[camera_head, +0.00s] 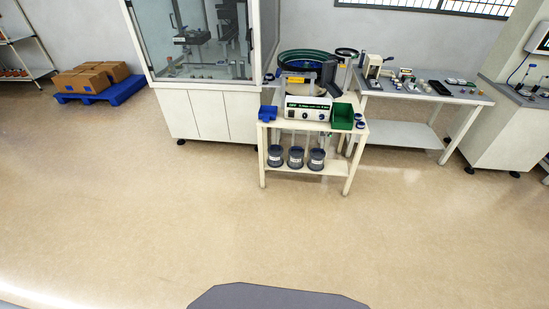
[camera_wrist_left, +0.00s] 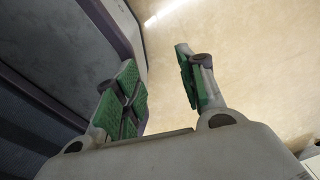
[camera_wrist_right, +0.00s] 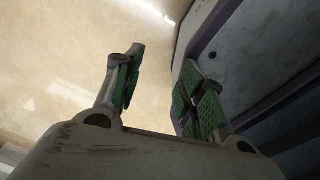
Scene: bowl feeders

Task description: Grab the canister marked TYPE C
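Three dark canisters with pale labels stand upright in a row on the lower shelf of a small white table: the left canister (camera_head: 275,156), the middle canister (camera_head: 296,157) and the right canister (camera_head: 316,160). Their label text is too small to read, so I cannot tell which is TYPE C. My left gripper (camera_wrist_left: 160,85) is open and empty, with green pads on its fingers. My right gripper (camera_wrist_right: 155,85) is also open and empty. Neither gripper shows in the head view, and both are far from the canisters.
The small table (camera_head: 262,150) carries a bowl feeder (camera_head: 305,62), a control box (camera_head: 308,109), a blue bin (camera_head: 267,113) and a green bin (camera_head: 343,116). A glass cabinet (camera_head: 205,110) stands left, a workbench (camera_head: 410,88) right. Boxes on a blue pallet (camera_head: 100,93) sit far left. The floor in front is clear.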

